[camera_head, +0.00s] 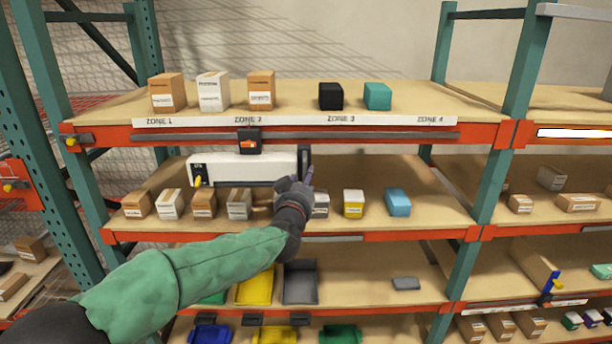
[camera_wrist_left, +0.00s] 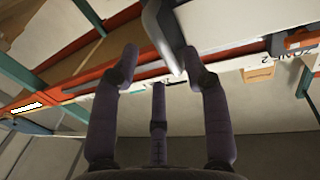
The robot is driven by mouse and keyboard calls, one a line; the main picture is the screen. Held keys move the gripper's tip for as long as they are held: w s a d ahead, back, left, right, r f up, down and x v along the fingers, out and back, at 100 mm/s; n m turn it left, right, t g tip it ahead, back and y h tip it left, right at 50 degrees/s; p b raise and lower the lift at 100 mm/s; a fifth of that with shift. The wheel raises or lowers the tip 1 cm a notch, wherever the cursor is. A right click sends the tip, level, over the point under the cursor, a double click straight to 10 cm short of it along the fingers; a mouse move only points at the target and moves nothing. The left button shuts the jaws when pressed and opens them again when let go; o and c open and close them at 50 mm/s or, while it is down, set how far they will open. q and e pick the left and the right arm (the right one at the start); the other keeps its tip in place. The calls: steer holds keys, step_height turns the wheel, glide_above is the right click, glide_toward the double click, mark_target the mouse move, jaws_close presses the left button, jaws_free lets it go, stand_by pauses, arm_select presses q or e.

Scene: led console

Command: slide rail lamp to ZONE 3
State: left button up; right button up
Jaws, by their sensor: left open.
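The rail lamp (camera_head: 245,169) is a white box with a dark right end plate and a small black and yellow panel at its left. It hangs under a black carriage (camera_head: 249,141) with an orange mark, below the ZONE 2 label. The carriage sits on the dark rail (camera_head: 385,136) along the orange shelf beam. My left gripper (camera_head: 305,180) is at the lamp's right end. In the left wrist view its purple fingers (camera_wrist_left: 161,58) are spread, with the lamp's grey end plate (camera_wrist_left: 163,35) between or just beyond the tips; contact is unclear. My right gripper is not in view.
The rail is clear right of the carriage, past ZONE 3 (camera_head: 341,119) to ZONE 4. Boxes stand on the top shelf above. Below the lamp, small cartons, a yellow tub (camera_head: 353,203) and a blue box (camera_head: 398,201) stand on the middle shelf (camera_head: 440,208). Green uprights flank the bay.

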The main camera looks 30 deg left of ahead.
arm_select(q)
steer(key=shift+x, duration=1.3)
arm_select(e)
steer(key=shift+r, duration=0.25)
arm_select(q)
jaws_close()
steer(key=shift+a, duration=0.15)
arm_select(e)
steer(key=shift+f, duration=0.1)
